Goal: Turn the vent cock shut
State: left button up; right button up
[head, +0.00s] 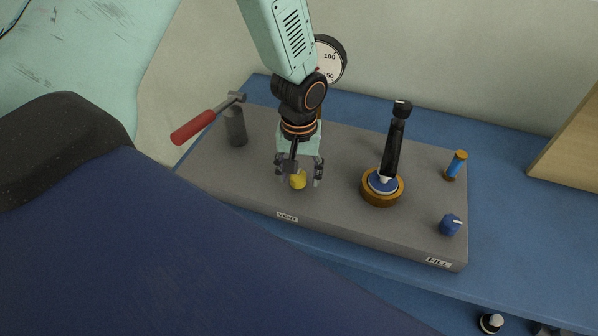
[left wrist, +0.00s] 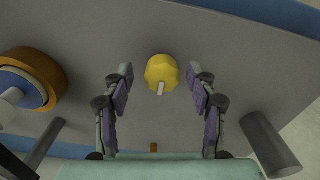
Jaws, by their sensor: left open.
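The vent cock is a yellow knob (head: 298,180) on the grey panel (head: 340,222), behind a label reading VENT (head: 287,216). It also shows in the left wrist view (left wrist: 162,72), with a pale pointer bar toward the bottom of the picture. My left gripper (head: 299,176) is open over the knob, one finger on each side in the head view. In the left wrist view the fingertips (left wrist: 160,82) stand apart to left and right of the knob, with a gap on both sides. My right gripper is not in view.
A black lever on an orange-and-blue base (head: 382,190) stands right of the knob. A red-handled lever (head: 194,127) on a grey post is to the left. A blue knob (head: 450,224) by a FILL label, a small blue-and-orange fitting (head: 456,165) and a gauge (head: 330,62) are also near.

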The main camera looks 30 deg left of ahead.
pick_arm(q)
jog(key=shift+a, duration=0.1)
jog(key=shift+a+f, duration=0.1)
jog(key=shift+c, duration=1)
jog(key=c, duration=0.9)
jog(key=shift+c, duration=0.2)
